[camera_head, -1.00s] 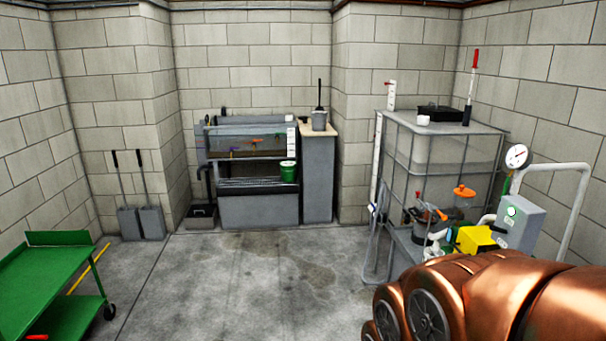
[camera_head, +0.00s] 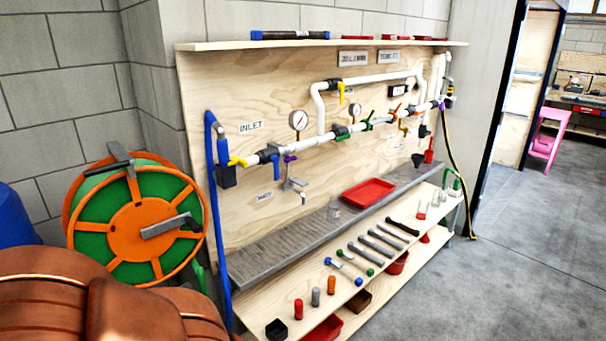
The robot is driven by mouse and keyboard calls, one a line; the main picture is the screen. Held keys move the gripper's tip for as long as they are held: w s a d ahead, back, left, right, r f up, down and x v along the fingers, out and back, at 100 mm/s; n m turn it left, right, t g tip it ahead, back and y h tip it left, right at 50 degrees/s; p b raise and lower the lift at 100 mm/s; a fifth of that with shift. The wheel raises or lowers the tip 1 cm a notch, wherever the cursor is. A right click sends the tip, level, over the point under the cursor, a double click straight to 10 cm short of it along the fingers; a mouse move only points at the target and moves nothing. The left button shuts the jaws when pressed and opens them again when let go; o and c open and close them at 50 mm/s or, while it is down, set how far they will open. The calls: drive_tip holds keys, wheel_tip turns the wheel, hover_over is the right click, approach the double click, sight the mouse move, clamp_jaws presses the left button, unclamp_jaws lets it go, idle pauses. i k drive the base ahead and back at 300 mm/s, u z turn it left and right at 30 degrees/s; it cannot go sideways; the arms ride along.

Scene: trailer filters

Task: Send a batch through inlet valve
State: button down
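A plywood panel (camera_head: 245,85) carries white piping with valves. A white label reading INLET (camera_head: 251,126) is at its left. Below the label, a valve with a yellow handle (camera_head: 237,161) sits at the left end of the pipe, beside a dark block and a blue pipe (camera_head: 213,200). A blue-handled valve (camera_head: 276,170) is just to its right. Other valves along the line have green, orange and purple handles. A round gauge (camera_head: 298,120) stands above the pipe. My copper-coloured arm fills the lower left; my gripper is not in view.
An orange and green hose reel (camera_head: 138,228) stands left of the panel, close to my arm. A grey ledge (camera_head: 290,245) holds a red tray (camera_head: 368,191); a lower wooden shelf (camera_head: 262,298) holds several tools. Concrete floor (camera_head: 480,290) is clear at right, leading to a doorway.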

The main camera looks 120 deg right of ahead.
sight(275, 159)
drive_tip(key=z, duration=4.2)
drive_tip(key=i, duration=0.4)
drive_tip(key=u, duration=0.05)
drive_tip(key=k, duration=1.35)
drive_tip(key=z, duration=0.8)
drive_tip(key=i, duration=0.7)
drive_tip(key=z, duration=1.1)
drive_tip(key=i, duration=1)
drive_tip(key=u, duration=0.55)
drive_tip(key=i, duration=0.9)
drive_tip(key=u, duration=0.9)
